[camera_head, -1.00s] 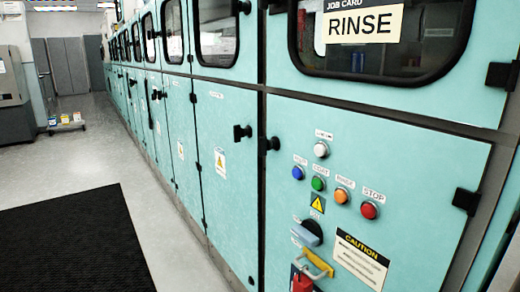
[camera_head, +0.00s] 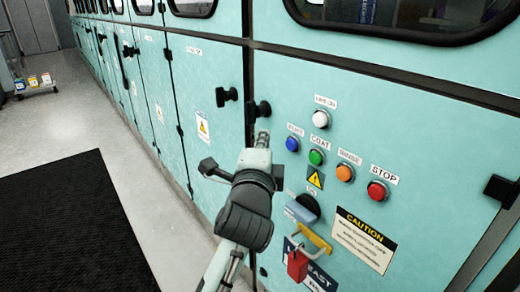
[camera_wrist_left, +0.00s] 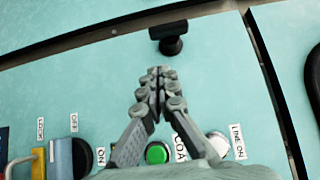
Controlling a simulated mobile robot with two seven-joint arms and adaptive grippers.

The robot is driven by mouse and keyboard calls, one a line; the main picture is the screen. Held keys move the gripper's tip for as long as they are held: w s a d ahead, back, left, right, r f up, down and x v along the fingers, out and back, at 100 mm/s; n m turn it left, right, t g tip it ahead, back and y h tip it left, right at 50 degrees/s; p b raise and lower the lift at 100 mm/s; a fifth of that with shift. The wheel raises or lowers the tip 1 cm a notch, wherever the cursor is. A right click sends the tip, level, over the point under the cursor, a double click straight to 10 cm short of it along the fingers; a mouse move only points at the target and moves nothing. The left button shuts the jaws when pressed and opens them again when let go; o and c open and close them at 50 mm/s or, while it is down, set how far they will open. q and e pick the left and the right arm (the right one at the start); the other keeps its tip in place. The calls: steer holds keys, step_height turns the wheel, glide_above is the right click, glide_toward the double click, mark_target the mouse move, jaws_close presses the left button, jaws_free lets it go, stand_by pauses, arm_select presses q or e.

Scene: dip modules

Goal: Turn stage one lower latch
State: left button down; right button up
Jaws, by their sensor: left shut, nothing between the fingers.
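A black T-shaped latch (camera_head: 260,110) sits at the upper left edge of the teal lower panel that carries the buttons. It also shows in the left wrist view (camera_wrist_left: 170,38), a little beyond my fingertips. A second black latch (camera_head: 227,96) sits across the seam on the panel to the left. I see no label naming either latch. My left gripper (camera_head: 263,137) is shut and empty, with its fingertips just below the first latch in the head view. In the wrist view its fingertips (camera_wrist_left: 158,75) meet and appear apart from the latch. My right gripper is not in view.
Blue (camera_head: 292,144), green (camera_head: 316,157), orange (camera_head: 345,172) and red (camera_head: 377,191) buttons stand out close to my left gripper. Below are a rotary switch (camera_head: 302,210) and a red padlock (camera_head: 297,264).

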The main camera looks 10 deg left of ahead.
mark_target(255, 123)
arm_select(q)
steer(key=w+a, duration=0.3)
steer(key=w, duration=0.1)
steer(key=shift+a+p, duration=0.2)
steer(key=shift+p, duration=0.1)
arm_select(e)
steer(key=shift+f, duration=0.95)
arm_select(q)
steer(key=shift+f, duration=0.15)
